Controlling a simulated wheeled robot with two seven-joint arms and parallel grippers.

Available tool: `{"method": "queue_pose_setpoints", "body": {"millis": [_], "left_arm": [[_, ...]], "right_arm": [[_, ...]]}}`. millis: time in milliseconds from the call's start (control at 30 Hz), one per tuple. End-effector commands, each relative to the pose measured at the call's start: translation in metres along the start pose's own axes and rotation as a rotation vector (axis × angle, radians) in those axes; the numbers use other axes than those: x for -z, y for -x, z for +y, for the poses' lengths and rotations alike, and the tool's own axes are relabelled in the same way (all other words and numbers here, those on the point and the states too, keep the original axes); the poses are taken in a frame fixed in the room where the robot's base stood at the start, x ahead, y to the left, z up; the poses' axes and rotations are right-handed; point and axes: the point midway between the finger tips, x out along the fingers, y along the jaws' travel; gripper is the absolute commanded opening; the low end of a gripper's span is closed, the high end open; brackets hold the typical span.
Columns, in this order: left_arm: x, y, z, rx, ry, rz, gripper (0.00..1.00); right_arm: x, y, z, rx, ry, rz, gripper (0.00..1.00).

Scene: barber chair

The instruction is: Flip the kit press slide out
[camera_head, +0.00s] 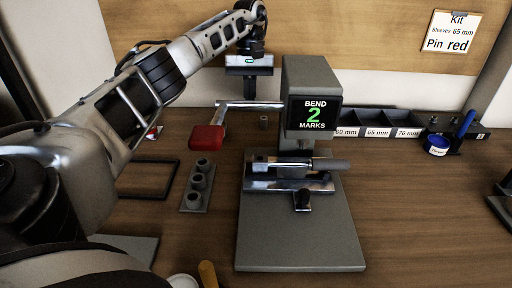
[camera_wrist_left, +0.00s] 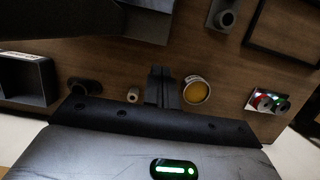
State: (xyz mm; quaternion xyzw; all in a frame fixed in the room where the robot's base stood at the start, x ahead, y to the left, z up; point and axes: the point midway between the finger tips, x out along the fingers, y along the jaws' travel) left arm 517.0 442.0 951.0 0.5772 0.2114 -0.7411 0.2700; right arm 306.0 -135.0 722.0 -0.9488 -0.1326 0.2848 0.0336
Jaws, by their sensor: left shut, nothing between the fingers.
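The grey kit press (camera_head: 312,100) stands on the wooden bench, its screen reading "BEND 2 MARKS". Its lever (camera_head: 250,104) sticks out to the left and ends in a red handle (camera_head: 207,137). The slide (camera_head: 290,184) sits low at the press front above the base plate, with a black knob (camera_head: 303,201) at its front. A metal and grey tool-like piece (camera_head: 300,164) lies across the slide. My right gripper is not in view.
A grey block with several round sockets (camera_head: 197,185) and a black frame (camera_head: 148,180) lie left of the press. Labelled bins (camera_head: 375,122) and a blue-labelled pot (camera_head: 437,145) stand right. In the wrist view, a yellow-filled round pot (camera_wrist_left: 196,90) is beside my fingers.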

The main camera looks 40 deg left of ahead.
Motion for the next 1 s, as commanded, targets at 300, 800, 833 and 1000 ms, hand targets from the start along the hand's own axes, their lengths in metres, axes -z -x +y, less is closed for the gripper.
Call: {"method": "queue_pose_setpoints", "body": {"millis": [300,800,833,1000], "left_arm": [[0.000,-0.001,0.000,0.000,0.000,0.000,0.00],[-0.001,-0.089,-0.001,0.004,0.000,-0.004,0.00],[-0.001,-0.095,-0.001,0.002,0.000,-0.003,0.00],[-0.018,-0.102,-0.001,0.001,-0.003,0.000,0.00]], "right_arm": [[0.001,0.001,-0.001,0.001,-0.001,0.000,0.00],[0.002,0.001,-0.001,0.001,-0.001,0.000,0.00],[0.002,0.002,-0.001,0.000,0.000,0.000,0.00],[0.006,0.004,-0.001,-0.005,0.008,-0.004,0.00]]}}
